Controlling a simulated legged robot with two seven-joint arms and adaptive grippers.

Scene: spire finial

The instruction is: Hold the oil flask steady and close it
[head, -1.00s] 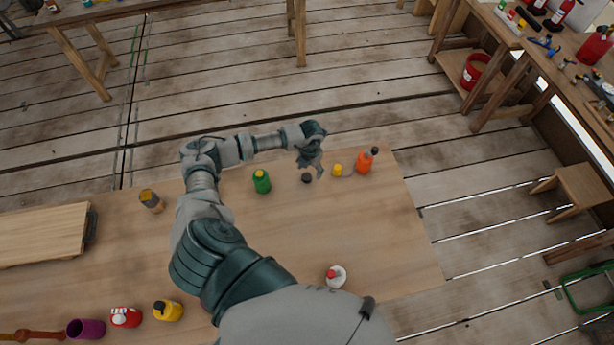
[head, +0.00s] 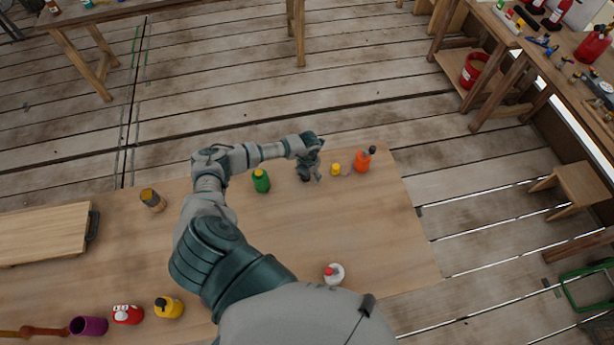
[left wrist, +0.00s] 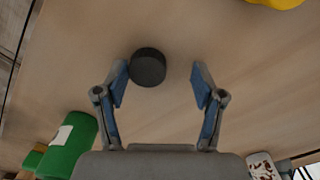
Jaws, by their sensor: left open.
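My left gripper (head: 311,173) reaches down over the far part of the wooden table and is open. In the left wrist view, a round black cap-like piece (left wrist: 148,67) lies on the wood just beyond the fingertips, closer to the left finger. I cannot tell whether a finger touches it. In the head view the gripper mostly hides it. I cannot tell for sure which bottle is the oil flask. An orange bottle with a dark top (head: 364,160), a small yellow piece (head: 335,169) and a green bottle (head: 261,181) stand near the gripper. My right gripper is not in view.
A white bottle with a red top (head: 334,274) stands at the near side. A yellow bottle (head: 168,307), a red-and-white item (head: 128,314) and a purple cup (head: 89,326) are at the near left. A wooden board (head: 42,235) lies left. The table's right part is clear.

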